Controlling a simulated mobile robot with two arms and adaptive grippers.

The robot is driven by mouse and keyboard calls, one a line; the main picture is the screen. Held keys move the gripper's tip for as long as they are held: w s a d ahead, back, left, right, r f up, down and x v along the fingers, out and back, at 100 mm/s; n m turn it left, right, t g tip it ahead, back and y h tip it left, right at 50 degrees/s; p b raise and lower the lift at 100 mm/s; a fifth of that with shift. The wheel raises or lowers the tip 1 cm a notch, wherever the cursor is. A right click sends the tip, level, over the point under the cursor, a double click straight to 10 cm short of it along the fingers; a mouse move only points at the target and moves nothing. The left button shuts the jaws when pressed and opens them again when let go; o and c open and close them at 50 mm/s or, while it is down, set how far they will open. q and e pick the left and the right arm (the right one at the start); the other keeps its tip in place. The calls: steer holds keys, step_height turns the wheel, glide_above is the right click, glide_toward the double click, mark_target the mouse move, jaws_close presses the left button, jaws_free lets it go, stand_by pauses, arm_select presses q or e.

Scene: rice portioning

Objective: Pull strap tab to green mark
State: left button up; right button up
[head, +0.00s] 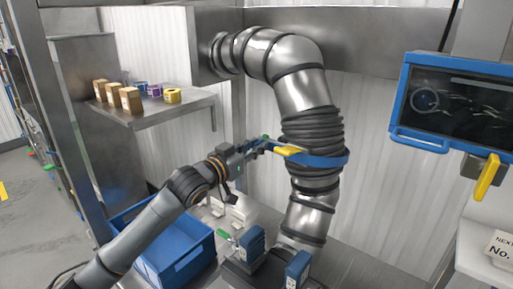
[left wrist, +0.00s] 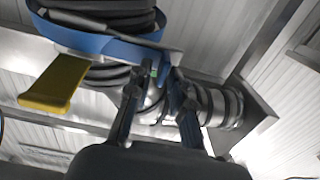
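A blue strap (head: 325,160) wraps the black ribbed part of a large metal duct. It also shows in the left wrist view (left wrist: 110,46). A yellow tab (head: 289,150) sticks out from the strap to the left; in the left wrist view the yellow tab (left wrist: 56,84) hangs left of my fingers. A small green patch (head: 265,138) shows near my fingertips, and a green patch (left wrist: 153,70) lies between the fingertips in the wrist view. My left gripper (head: 264,146) is close to the strap, its fingers apart with nothing clearly held. My right gripper is not seen.
The metal duct (head: 300,90) bends down from the wall. A blue bin (head: 180,255) stands lower left. A shelf (head: 150,115) holds brown packages and rolls. A blue-framed screen (head: 455,105) hangs right. Blue boxes (head: 252,243) stand near the duct's lower end.

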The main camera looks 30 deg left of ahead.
arm_select(q)
steer(key=shift+s, duration=0.1)
steer(key=s+a, duration=0.1)
steer(key=s, duration=1)
steer(key=shift+s+a, duration=0.3)
steer(key=shift+s, duration=0.1)
